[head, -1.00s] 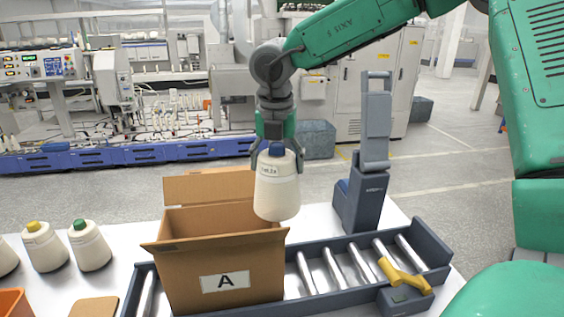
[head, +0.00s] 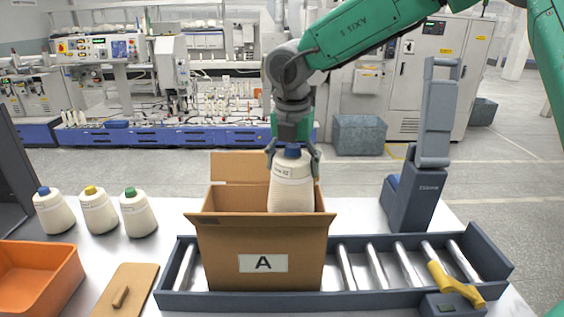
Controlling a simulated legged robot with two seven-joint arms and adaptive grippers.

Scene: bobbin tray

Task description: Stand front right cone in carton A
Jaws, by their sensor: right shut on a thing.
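My right gripper (head: 293,158) is shut on a cream yarn cone (head: 291,188) with a blue top and a printed label. The cone is upright over carton A (head: 225,245), toward the right of its opening. Its lower end is hidden behind the carton's front wall, so it is at least partly within the opening. Carton A is an open brown box with an "A" label, standing on the roller conveyor (head: 420,240). I cannot tell whether the cone touches the carton floor. My left gripper is not in view.
Cones with blue (head: 54,212), yellow (head: 99,211) and green (head: 138,213) tops stand at the left. An orange bin (head: 40,275) and a brown board with a handle (head: 125,292) lie in front. A grey upright device (head: 418,190) stands behind the conveyor, which has a yellow lever (head: 455,286).

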